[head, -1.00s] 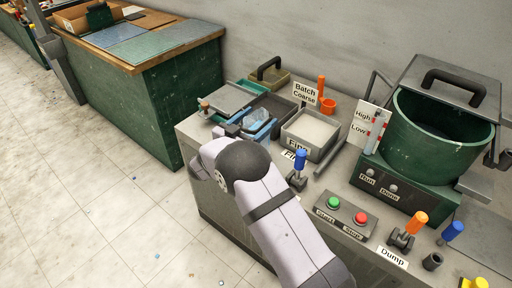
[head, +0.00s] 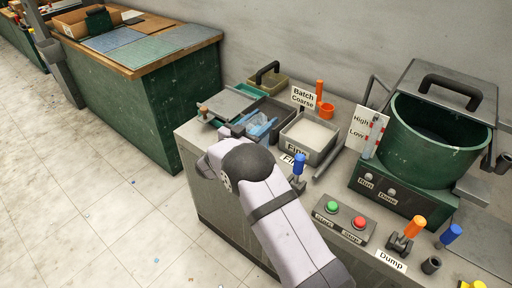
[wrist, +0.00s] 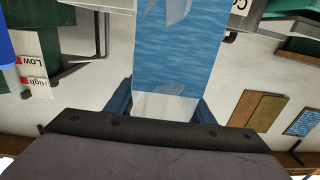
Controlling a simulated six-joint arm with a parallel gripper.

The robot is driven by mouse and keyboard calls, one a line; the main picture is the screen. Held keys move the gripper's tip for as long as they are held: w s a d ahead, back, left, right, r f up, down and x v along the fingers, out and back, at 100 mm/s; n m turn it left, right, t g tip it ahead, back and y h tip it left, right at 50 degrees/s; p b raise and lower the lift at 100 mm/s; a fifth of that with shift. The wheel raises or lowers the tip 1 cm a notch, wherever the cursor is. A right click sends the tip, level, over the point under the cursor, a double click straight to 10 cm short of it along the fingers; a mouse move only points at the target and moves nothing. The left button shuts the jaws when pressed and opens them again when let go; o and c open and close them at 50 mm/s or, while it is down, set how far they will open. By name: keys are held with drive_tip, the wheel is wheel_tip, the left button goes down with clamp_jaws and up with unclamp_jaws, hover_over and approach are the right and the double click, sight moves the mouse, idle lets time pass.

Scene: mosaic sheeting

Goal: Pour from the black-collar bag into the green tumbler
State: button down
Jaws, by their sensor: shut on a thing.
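The green tumbler (head: 435,140) is a large open drum at the right of the bench in the head view, under a raised grey lid frame. My gripper (wrist: 163,100) is shut on a blue, wavy-patterned bag-like thing (wrist: 180,55) with pale, clear-looking folds. A whitish part of it lies between the dark blue fingers in the wrist view. In the head view the blue thing (head: 259,127) shows just beyond my wrist, left of the drum and apart from it. My wrist hides most of the gripper there. I cannot make out a black collar.
A grey bin marked Fine (head: 309,137) stands between my gripper and the drum. Orange (head: 410,232) and blue levers and a button box (head: 345,222) line the front edge. A High/Low sign (head: 362,128) stands beside the drum. Grey trays (head: 228,104) lie at the left.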

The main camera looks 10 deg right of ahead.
drive_tip(key=shift+r, duration=0.25)
wheel_tip(320, 180, up, 10)
drive_tip(key=shift+f+b, duration=0.1)
drive_tip(key=shift+b, duration=0.25)
